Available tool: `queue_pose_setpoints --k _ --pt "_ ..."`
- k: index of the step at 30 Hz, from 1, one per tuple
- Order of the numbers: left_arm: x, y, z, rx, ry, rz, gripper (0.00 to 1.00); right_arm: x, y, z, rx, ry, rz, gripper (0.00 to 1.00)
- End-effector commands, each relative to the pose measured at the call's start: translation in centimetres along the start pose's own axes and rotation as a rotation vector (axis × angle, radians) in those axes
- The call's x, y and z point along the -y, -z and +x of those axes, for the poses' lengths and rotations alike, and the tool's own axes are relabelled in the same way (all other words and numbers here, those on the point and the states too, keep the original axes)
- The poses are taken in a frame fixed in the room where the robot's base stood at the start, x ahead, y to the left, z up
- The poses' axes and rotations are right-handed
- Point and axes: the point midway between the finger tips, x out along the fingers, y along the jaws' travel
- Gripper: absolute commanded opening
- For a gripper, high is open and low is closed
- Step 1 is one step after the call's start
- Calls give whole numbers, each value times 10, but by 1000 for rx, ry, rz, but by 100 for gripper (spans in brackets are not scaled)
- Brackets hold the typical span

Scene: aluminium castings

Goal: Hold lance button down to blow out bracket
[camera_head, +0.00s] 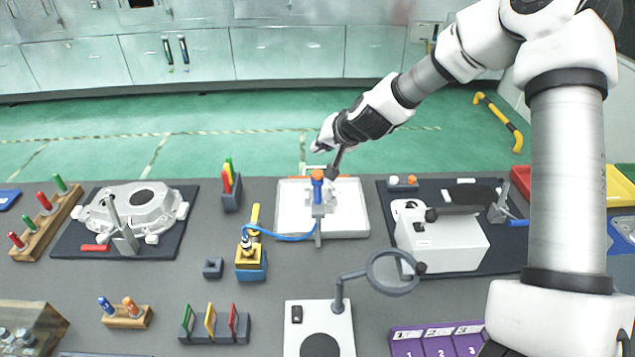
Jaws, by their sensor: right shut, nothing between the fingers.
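The lance (318,192) stands upright over the white tray (350,222), with a blue body and an orange button (317,174) on top. A blue hose (285,236) runs from it to a brass fitting on a blue block (250,268). A small grey part (318,212) at the lance's lower end may be the bracket; I cannot tell clearly. My right gripper (334,172) reaches in from the upper right, shut and empty, its tips beside the orange button. I cannot tell whether they touch it. My left gripper is not in view.
A large casting (135,208) lies on a dark mat at the left. A white box (440,245) sits on a mat at the right. A magnifier (392,272) stands in front of the tray. Pen racks and a purple numbered holder (435,343) line the front.

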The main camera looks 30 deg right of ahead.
Motion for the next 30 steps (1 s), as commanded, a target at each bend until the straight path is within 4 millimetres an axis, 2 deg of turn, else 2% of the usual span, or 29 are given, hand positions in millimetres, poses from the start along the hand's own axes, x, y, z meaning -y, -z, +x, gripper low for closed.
queue_pose_setpoints --k 1,3,9,30 --pt "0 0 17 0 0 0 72 -8 -8 11 0 0 0 0" --pt "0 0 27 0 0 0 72 -14 -14 18 0 0 0 0" --pt "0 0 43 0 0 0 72 -22 -22 30 0 0 0 0" --pt "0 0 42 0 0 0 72 -22 -22 30 0 0 0 0"
